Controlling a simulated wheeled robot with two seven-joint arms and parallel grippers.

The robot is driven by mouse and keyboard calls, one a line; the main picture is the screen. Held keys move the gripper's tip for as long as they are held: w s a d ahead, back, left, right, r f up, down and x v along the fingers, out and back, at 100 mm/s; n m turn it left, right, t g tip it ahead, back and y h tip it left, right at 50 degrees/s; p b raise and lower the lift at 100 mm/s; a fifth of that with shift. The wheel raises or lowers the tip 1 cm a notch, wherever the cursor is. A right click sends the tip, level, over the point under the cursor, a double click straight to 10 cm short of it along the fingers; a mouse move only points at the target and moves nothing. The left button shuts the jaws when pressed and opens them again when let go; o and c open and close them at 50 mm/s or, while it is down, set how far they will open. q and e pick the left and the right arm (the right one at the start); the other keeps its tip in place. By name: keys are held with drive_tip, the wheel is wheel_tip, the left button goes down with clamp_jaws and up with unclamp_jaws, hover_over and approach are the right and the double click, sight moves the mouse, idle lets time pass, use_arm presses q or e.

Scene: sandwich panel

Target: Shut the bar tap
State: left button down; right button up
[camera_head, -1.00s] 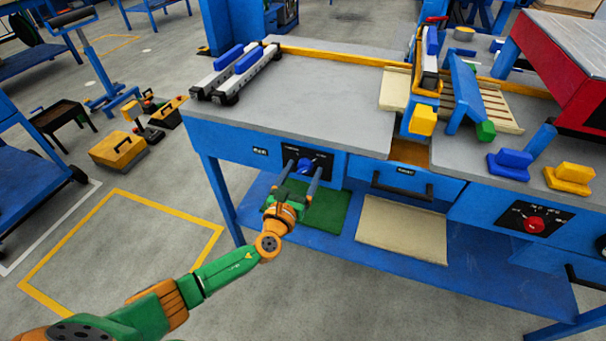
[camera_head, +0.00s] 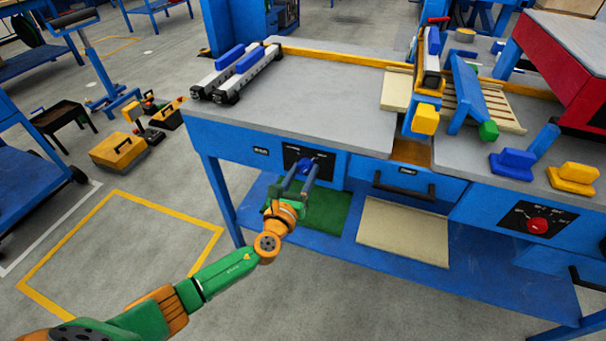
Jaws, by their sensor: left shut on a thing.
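A blue knob (camera_head: 305,165), which looks like the tap, sits on a black panel (camera_head: 330,166) on the front of the blue bench, below the left part of its top. My left gripper (camera_head: 298,172) reaches up to it from below, its two grey fingers on either side of the knob, shut on it. The fingers hide part of the knob and panel markings. A second, red knob (camera_head: 537,225) sits on another black panel at the right of the bench front. My right gripper is not in view.
A drawer with a dark handle (camera_head: 404,190) is right of the blue knob. A lower shelf carries a green mat (camera_head: 332,212) and a beige board (camera_head: 403,231). Rails with blue blocks (camera_head: 235,72) lie on the bench top.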

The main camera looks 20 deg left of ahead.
use_arm(q)
drive_tip(key=n+b, duration=0.1)
drive_tip(key=n, duration=0.3)
drive_tip(key=shift+f+n+b, duration=0.1)
drive_tip(key=shift+n+b, duration=0.2)
drive_tip(key=shift+b, duration=0.1)
drive_tip(key=n+b, duration=0.1)
drive_tip(key=n, duration=0.2)
drive_tip(key=shift+n, duration=0.3)
drive_tip(key=n, duration=0.3)
drive_tip(key=shift+d+n+b, duration=0.1)
drive_tip(key=shift+n+b, duration=0.2)
drive_tip(key=shift+b, duration=0.05)
drive_tip(key=shift+n, duration=1.9)
drive_tip(key=shift+c, duration=1.8)
unclamp_jaws()
drive_tip(key=shift+r, duration=0.2)
